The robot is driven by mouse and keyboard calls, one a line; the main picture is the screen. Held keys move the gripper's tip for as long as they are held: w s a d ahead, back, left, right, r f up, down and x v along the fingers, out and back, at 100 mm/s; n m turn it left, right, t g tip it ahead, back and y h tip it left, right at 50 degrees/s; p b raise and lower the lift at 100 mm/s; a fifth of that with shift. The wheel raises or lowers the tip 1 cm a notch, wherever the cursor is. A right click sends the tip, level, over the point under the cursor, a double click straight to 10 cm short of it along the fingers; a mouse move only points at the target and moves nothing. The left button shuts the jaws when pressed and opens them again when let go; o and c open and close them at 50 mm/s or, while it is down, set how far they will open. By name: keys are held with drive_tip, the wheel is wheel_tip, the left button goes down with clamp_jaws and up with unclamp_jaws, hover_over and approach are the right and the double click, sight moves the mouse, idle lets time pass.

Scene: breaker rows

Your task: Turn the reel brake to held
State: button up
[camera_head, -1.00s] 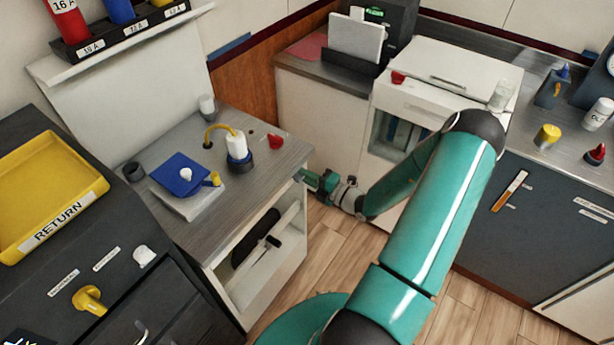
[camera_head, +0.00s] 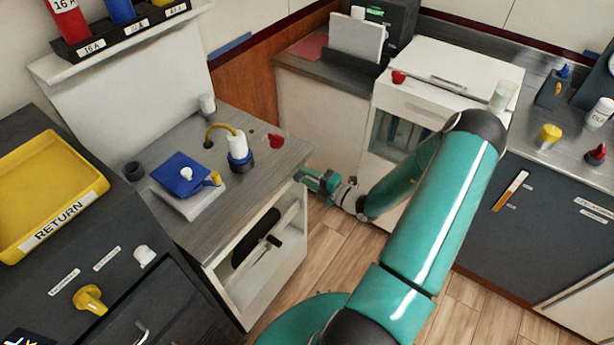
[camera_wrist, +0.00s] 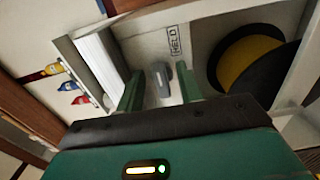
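The reel brake, a small grey knob (camera_wrist: 161,77), sits on a pale panel in the wrist view, below a label reading HELD (camera_wrist: 174,41). My gripper (camera_wrist: 160,88) is open, its two green fingers on either side of the knob in that view. I cannot tell whether they touch it. The reel (camera_wrist: 251,61), yellow between black flanges, lies to the right of the knob. In the head view my gripper (camera_head: 307,179) is at the right front edge of the low cabinet (camera_head: 262,262); the knob is hidden there. The reel's black flange (camera_head: 256,237) shows inside the cabinet's open front.
A dark cabinet with a yellow RETURN tray (camera_head: 45,185) stands left. Wooden floor (camera_head: 335,245) is free beside my arm.

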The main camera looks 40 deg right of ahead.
drive_tip(key=v, duration=1.3)
drive_tip(key=shift+s, duration=0.2)
drive_tip(key=shift+d, duration=0.1)
drive_tip(key=w+a+r+n+g+y, duration=0.1)
drive_tip(key=a+r+n+g+y, duration=0.1)
drive_tip(key=a+r+n+g, duration=0.75)
drive_tip(key=a+r+n+g+y, duration=0.1)
drive_tip(key=a+r+n+g, duration=0.45)
drive_tip(key=a+n, duration=0.8)
drive_tip(key=s+a+r+n+t+h, duration=0.1)
drive_tip(key=s+a+r+n+h, duration=0.1)
drive_tip(key=r+n, duration=0.6)
drive_tip(key=s+a+r+n+t+h, duration=0.2)
drive_tip(key=s+r+n+h, duration=0.3)
drive_tip(key=n, duration=1.4)
wheel_tip(320, 180, up, 4)
drive_tip(key=shift+s+a+r+t+h, duration=0.2)
drive_tip(key=shift+s+a+t+h, duration=0.1)
drive_tip(key=shift+a+h, duration=0.55)
drive_tip(key=shift+d, duration=0.1)
